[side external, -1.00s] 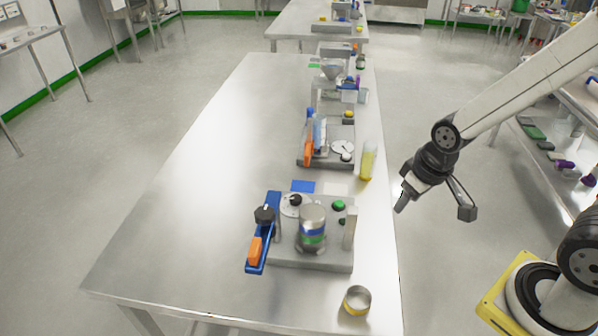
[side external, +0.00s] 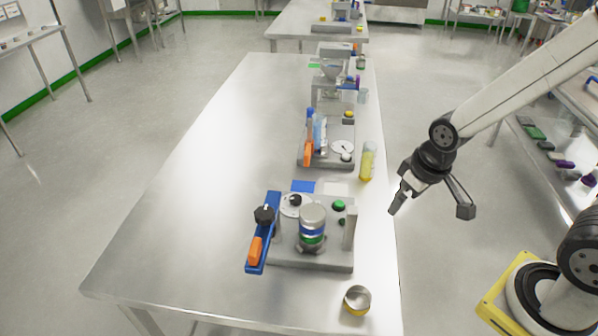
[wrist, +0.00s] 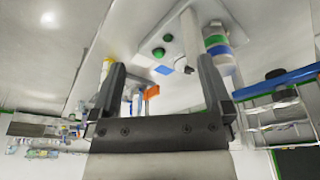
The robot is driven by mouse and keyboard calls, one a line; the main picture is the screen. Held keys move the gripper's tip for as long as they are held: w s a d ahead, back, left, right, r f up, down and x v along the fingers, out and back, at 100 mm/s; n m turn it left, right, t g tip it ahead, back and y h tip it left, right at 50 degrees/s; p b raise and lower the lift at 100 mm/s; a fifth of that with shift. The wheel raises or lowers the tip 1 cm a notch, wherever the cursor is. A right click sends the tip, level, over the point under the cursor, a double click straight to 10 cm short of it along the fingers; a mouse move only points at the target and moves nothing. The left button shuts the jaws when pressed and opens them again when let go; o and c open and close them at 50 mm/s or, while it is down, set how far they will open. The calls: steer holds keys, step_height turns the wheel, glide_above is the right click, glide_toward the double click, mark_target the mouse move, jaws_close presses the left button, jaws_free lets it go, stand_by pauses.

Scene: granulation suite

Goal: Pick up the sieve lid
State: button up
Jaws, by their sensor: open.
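A short cylindrical sieve stack with blue and green bands stands upright on a grey machine base (side external: 290,257) near the front of the bench. Its plain metal top (side external: 312,213) looks like the sieve lid. The banded stack (wrist: 217,45) also shows at the upper right of the wrist view, partly behind a finger. My gripper (side external: 398,203) is open and empty, apart from the stack, off to its right by the bench's right edge. In the wrist view both fingers (wrist: 160,65) are spread with nothing held between them.
A blue lever with an orange grip (side external: 255,250) stands left of the stack, and a metal post (side external: 350,227) right of it. A yellow bottle (side external: 367,163) stands behind. The bench's left side (side external: 190,215) is clear.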

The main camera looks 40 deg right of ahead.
mark_target(313, 212)
steer(key=w+a+n, duration=0.1)
steer(key=w+n, duration=0.1)
steer(key=w, duration=0.1)
steer(key=w+a+n+g, duration=0.1)
steer(key=w+a+n, duration=0.3)
steer(key=w+n, duration=0.1)
steer(key=shift+w+a+r, duration=0.15)
steer(key=shift+w, duration=0.15)
steer(key=w+a+n, duration=0.2)
steer(key=w+a+n+g, duration=0.1)
steer(key=w+a+n, duration=0.3)
steer(key=shift+a+f+g, duration=0.15)
steer(key=shift+f+g, duration=0.15)
steer(key=shift+f, duration=0.05)
steer(key=shift+s+f, duration=0.1)
steer(key=shift+f, duration=0.05)
steer(key=shift+f, duration=1.2)
steer(key=shift+f, duration=0.1)
steer(key=shift+f, duration=2.45)
steer(key=c, duration=1)
